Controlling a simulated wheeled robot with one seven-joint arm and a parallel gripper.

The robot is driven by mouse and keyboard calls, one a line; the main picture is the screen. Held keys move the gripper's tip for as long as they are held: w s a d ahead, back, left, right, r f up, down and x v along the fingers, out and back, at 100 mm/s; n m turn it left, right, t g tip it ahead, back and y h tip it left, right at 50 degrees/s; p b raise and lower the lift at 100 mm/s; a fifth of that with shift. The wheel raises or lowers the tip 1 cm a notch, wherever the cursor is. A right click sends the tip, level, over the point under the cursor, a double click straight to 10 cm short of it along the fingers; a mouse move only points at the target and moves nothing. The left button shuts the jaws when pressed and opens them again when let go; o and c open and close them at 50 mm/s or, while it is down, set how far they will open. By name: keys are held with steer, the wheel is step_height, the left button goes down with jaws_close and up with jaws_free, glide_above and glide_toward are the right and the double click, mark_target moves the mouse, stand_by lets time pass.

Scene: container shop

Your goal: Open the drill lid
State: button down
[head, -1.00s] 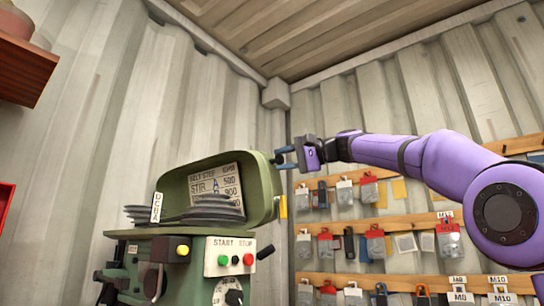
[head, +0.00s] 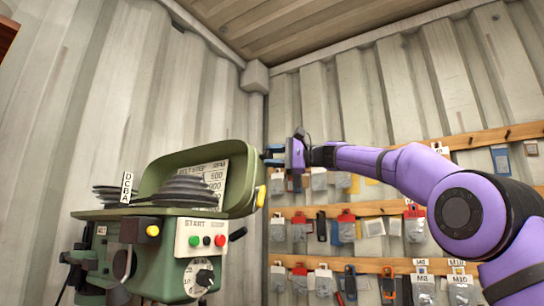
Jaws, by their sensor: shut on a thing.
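The green drill lid (head: 248,168) stands raised and tilted back over the top of the green drill (head: 168,270). Its inside faces me and carries a white speed label. Dark stepped pulleys (head: 185,190) show beneath it. A yellow handle (head: 261,196) is on the lid's right end. The exact contact is small and partly hidden.
The drill's front has a white START/STOP panel (head: 202,238) with a green and a red button and a dial below. Pegboard rails with hanging packets (head: 345,229) line the wall at the right. The corrugated wall is behind the lid.

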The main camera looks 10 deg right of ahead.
steer(key=c, duration=0.8)
jaws_free()
steer(key=shift+s+a, duration=0.1)
steer(key=v, duration=1)
steer(key=shift+d, duration=0.4)
